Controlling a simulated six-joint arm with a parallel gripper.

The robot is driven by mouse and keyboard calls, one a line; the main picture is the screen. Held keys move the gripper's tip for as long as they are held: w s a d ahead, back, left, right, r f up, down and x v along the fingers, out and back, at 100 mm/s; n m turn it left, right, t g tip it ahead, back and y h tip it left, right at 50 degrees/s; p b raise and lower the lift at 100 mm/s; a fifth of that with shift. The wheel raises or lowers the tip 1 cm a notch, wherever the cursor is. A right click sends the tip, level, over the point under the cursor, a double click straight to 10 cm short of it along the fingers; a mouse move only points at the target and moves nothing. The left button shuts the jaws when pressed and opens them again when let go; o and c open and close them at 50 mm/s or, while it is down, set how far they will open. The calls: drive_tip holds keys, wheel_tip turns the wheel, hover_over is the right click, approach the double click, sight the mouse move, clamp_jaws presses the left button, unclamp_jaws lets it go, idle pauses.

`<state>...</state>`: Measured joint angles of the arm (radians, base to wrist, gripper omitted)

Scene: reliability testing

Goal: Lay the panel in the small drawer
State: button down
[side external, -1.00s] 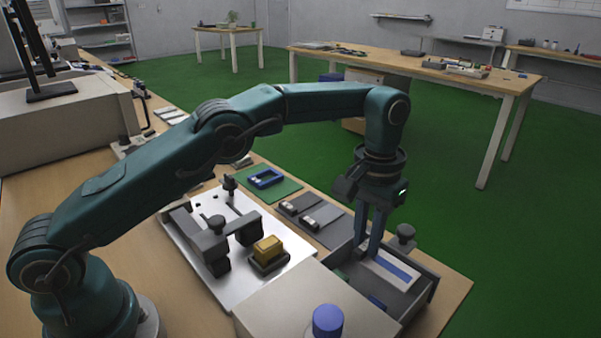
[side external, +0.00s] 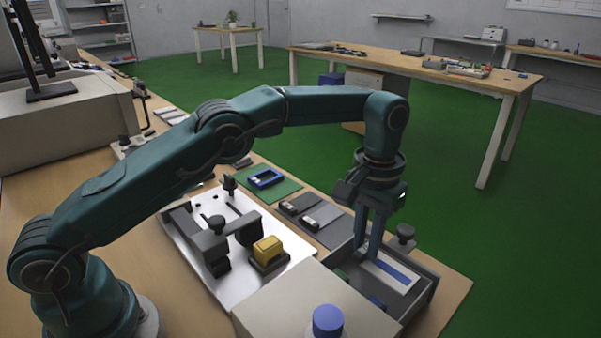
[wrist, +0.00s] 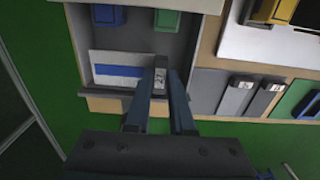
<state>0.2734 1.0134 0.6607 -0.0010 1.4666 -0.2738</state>
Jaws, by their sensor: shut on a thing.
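The panel (side external: 390,271), white with a blue band, lies flat or nearly flat inside the open small drawer (side external: 431,292). It also shows in the wrist view (wrist: 118,57). My gripper (side external: 368,254) reaches down into the drawer, with its fingers shut on the panel's small grey-and-white end piece. That end is between the fingertips (wrist: 160,82) in the wrist view, beside the drawer wall. Whether the panel's underside touches the drawer floor cannot be told.
The drawer also holds a blue block (wrist: 105,15) and a green block (wrist: 167,18). Two grey pieces with whitish ends lie on a dark mat (side external: 335,237) beside it. A metal fixture plate (side external: 205,272) with a yellow block (side external: 267,248) is to the left.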

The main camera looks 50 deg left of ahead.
drive_tip(key=shift+f, duration=2.35)
idle(1.1)
drive_tip(key=c, duration=0.7)
unclamp_jaws()
drive_tip(key=shift+r, duration=0.1)
drive_tip(key=shift+r, duration=2.9)
drive_tip(key=shift+a, duration=0.1)
